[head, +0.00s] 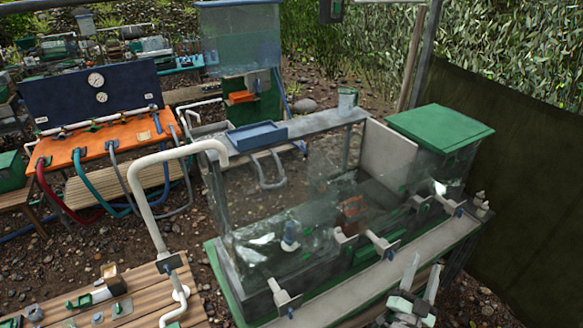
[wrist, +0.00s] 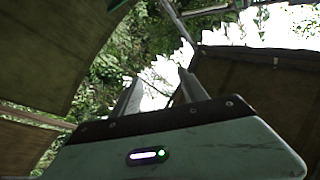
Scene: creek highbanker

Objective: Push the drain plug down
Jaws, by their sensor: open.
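A clear-walled tank (head: 225,197) on a green-edged base stands in the middle of the head view. Inside it, a small upright white and blue piece (head: 290,237) stands near the floor; it may be the drain plug, but I cannot tell for sure. My gripper (head: 421,272) is at the lower right, in front of the tank's near ledge and apart from the piece. Its two fingers point up, spread and empty. In the wrist view my gripper (wrist: 160,85) faces foliage and bright sky, with nothing between the fingers.
Several white fittings with blue ends, such as one valve (head: 381,243), stick out along the tank's near side. A green-lidded box (head: 440,125) closes its right end. A tall white pipe (head: 147,210) rises at left from a wooden bench (head: 130,278). A dark tarp wall (head: 510,170) stands at right.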

